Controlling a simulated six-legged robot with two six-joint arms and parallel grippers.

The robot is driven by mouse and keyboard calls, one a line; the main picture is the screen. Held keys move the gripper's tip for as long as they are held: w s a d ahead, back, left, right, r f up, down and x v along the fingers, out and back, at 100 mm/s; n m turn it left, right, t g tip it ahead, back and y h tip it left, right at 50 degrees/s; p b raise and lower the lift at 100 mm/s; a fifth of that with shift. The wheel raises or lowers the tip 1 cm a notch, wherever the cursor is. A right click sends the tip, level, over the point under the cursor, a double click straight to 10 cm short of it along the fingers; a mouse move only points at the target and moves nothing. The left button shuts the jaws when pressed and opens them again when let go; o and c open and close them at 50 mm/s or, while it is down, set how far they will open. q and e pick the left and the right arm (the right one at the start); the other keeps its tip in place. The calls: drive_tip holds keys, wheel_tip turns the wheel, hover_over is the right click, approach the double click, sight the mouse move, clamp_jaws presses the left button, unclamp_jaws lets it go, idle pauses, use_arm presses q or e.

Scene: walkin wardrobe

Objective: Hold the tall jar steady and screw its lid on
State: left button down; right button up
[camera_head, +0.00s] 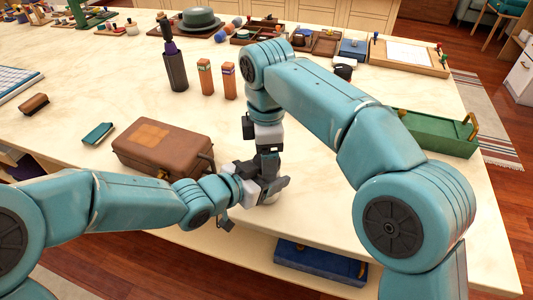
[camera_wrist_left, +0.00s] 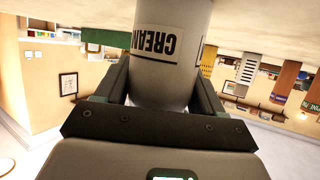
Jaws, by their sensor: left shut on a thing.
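The tall jar (camera_wrist_left: 165,65) is pale grey-white with a CREAM label, upside down in the left wrist view. It stands between the two fingers of my left gripper (camera_wrist_left: 160,88), which is shut on it. In the head view my left gripper (camera_head: 258,192) is low at the table's front edge, and only a small pale part of the jar (camera_head: 270,198) shows. My right gripper (camera_head: 270,178) points down right above the same spot. Its fingertips are hidden among the two wrists, so its opening cannot be told. I cannot make out the lid.
A brown case (camera_head: 160,152) lies just left of the grippers. A dark bottle (camera_head: 175,68) and two wooden bottles (camera_head: 205,77) stand behind. A green tool box (camera_head: 435,132) is at the right. A blue case (camera_head: 320,260) is below the table edge.

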wheel_tip(320, 180, up, 4)
drive_tip(key=shift+a+r, duration=0.1)
drive_tip(key=shift+r, duration=0.1)
drive_tip(key=shift+c, duration=0.3)
drive_tip(key=shift+s+r+n, duration=0.1)
drive_tip(key=shift+s+n, duration=0.1)
drive_tip(key=shift+n, duration=0.6)
drive_tip(key=r+n, duration=0.1)
drive_tip(key=n, duration=0.1)
drive_tip(key=d+r+n, duration=0.1)
drive_tip(key=n, duration=0.2)
drive_tip(key=shift+r, duration=0.35)
drive_tip(key=shift+r+n, duration=0.35)
drive_tip(key=shift+n, duration=0.35)
drive_tip(key=shift+w+a+r+n, duration=0.1)
drive_tip(key=shift+a+r+n, duration=0.05)
drive_tip(key=shift+n, duration=0.15)
drive_tip(key=shift+w+a+f, duration=0.1)
drive_tip(key=shift+a+f, duration=0.1)
drive_tip(key=shift+a, duration=0.1)
drive_tip(key=shift+f, duration=0.1)
